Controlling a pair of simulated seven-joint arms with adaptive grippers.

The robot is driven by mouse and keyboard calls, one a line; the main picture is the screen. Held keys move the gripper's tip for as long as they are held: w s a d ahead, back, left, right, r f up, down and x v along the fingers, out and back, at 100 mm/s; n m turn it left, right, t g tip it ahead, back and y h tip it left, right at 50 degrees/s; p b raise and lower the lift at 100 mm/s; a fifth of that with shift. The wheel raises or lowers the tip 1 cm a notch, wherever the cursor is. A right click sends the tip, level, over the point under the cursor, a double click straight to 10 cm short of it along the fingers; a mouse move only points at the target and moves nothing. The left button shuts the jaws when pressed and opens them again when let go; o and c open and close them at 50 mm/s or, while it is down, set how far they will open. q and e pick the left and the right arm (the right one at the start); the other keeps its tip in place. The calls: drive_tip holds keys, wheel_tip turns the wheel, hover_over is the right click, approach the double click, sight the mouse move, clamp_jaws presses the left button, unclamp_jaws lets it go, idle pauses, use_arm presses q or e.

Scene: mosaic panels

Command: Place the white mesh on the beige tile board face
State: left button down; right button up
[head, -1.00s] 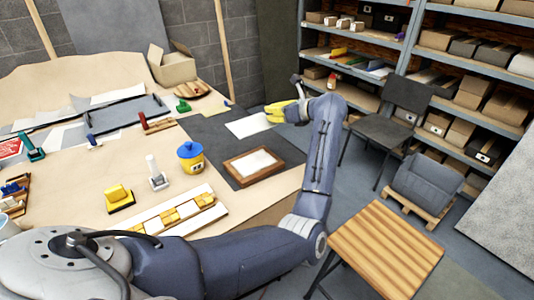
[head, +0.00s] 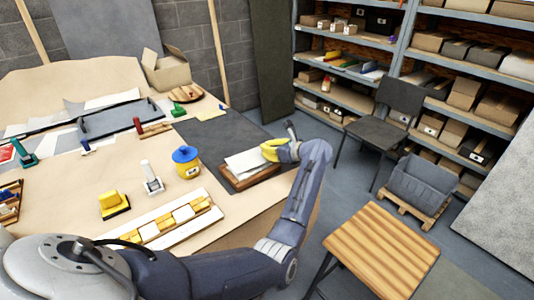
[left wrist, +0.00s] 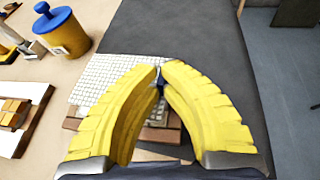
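The white mesh (head: 246,163) is a thin sheet with a fine grid, seen more closely in the left wrist view (left wrist: 105,72). My left gripper (head: 270,152) has yellow fingers whose tips meet on the mesh's edge (left wrist: 160,72). The mesh is over the tile board (head: 238,185), whose brown wooden frame shows around the near side and also in the left wrist view (left wrist: 152,134). The mesh hides most of the board's beige face. I cannot tell whether the mesh touches the face. My right gripper is not in view.
The board lies on a dark mat (head: 212,132) near the table's right edge. A yellow jar with a blue lid (head: 187,162) stands left of the board. A tray with yellow and white tiles (head: 165,222) lies nearer. The mat's far part is clear.

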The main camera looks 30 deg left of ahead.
use_arm(q)
drive_tip(key=shift+f, duration=0.9)
drive_tip(key=c, duration=1.6)
unclamp_jaws()
